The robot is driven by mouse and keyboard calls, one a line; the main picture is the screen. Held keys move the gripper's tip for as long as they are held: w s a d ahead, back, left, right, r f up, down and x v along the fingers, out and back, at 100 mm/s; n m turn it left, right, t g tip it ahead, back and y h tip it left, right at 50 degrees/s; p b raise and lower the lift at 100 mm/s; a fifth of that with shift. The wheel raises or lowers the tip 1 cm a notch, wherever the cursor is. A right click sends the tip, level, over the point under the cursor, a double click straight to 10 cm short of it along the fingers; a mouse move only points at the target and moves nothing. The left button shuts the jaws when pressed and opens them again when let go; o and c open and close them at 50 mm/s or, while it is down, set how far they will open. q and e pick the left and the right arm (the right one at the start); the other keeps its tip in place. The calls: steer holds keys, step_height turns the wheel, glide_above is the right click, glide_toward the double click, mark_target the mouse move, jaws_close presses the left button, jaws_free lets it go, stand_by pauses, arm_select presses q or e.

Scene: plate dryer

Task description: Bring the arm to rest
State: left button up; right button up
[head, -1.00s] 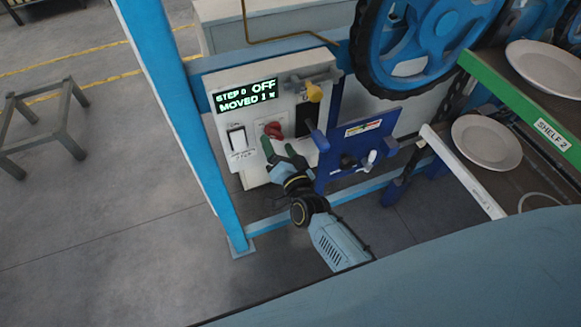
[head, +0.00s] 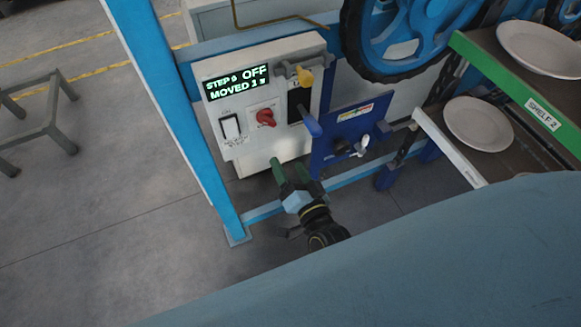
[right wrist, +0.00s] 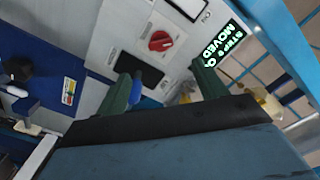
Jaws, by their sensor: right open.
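My right gripper (head: 287,166) is in front of the lower part of the white control box (head: 245,160), below the red knob (head: 266,117). Its green fingers are apart with nothing between them; they also show apart in the right wrist view (right wrist: 163,80). The red knob (right wrist: 160,41) shows beyond the fingers there, clear of them. The box's display (head: 237,82) reads OFF and MOVED 1, with a blurred last character. My left gripper is in neither view.
A white rocker switch (head: 230,127) and a yellow-handled lever (head: 305,77) are on the box. A blue panel (head: 340,138) stands right of it. A blue post (head: 170,110) rises on the left. Plates (head: 478,123) lie on shelves at right.

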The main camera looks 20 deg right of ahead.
steer(key=s+f+n+g+b, duration=0.25)
steer(key=s+f, duration=0.25)
steer(key=f, duration=0.5)
steer(key=s+d+f+n+g+y+b, duration=0.15)
steer(key=s+f+g, duration=0.3)
steer(key=f, duration=0.55)
steer(key=s+f+n+g+b, duration=0.1)
steer(key=s+f+n+g, duration=0.3)
steer(key=f, duration=0.6)
steer(key=s+d+f+n+g+h+b, duration=0.1)
steer(key=s+d+f+g, duration=0.2)
steer(key=s+f, duration=0.4)
steer(key=s+d+f+n+g+h+b, duration=0.1)
steer(key=s+d+f+g, duration=0.2)
steer(key=s, duration=1.3)
step_height(320, 180, down, 4)
steer(key=shift+d+f+n, duration=0.15)
steer(key=shift+d+n, duration=0.25)
steer(key=shift+d, duration=0.6)
